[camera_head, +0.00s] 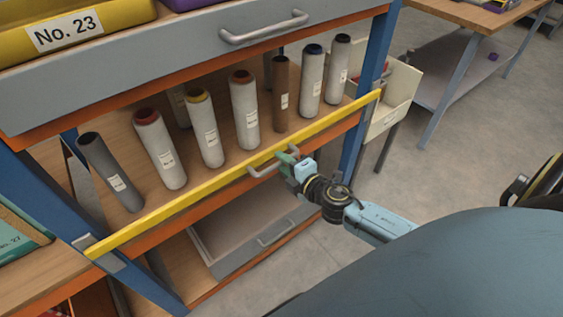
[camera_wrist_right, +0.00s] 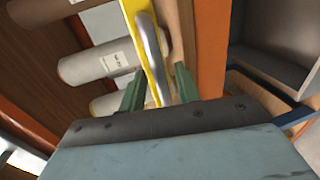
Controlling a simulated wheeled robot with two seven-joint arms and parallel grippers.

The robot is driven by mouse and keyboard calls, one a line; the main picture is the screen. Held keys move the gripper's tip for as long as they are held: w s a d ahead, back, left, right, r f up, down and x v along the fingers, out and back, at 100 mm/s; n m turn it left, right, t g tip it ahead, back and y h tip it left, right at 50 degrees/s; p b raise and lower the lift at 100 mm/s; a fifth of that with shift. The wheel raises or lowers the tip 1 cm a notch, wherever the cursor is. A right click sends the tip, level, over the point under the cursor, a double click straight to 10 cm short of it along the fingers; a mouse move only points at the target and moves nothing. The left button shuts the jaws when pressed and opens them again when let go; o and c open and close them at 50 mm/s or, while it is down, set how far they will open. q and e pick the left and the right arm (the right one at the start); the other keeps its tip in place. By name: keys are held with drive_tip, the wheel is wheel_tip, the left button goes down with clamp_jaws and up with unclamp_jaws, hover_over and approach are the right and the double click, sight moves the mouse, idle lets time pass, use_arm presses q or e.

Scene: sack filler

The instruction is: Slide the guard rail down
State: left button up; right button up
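The guard rail (camera_head: 213,186) is a long yellow bar across the front of the shelf that holds several upright rolls. A grey metal handle (camera_head: 273,163) sits on its middle. My right gripper (camera_head: 288,158) is at this handle. In the right wrist view the handle (camera_wrist_right: 152,55) and the yellow rail (camera_wrist_right: 133,20) run between the two green fingers of the gripper (camera_wrist_right: 157,88). The fingers stand apart, with a gap on either side of the handle. My left gripper shows in neither view.
Several capped rolls (camera_head: 162,150) stand behind the rail. A grey drawer (camera_head: 180,58) with a handle is above, and an open grey drawer (camera_head: 225,262) is below. A cream bin (camera_head: 398,92) hangs at the right. Open floor (camera_head: 440,170) lies to the right.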

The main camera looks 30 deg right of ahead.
drive_tip(key=shift+w+f, duration=0.15)
drive_tip(key=shift+w, duration=0.5)
clamp_jaws()
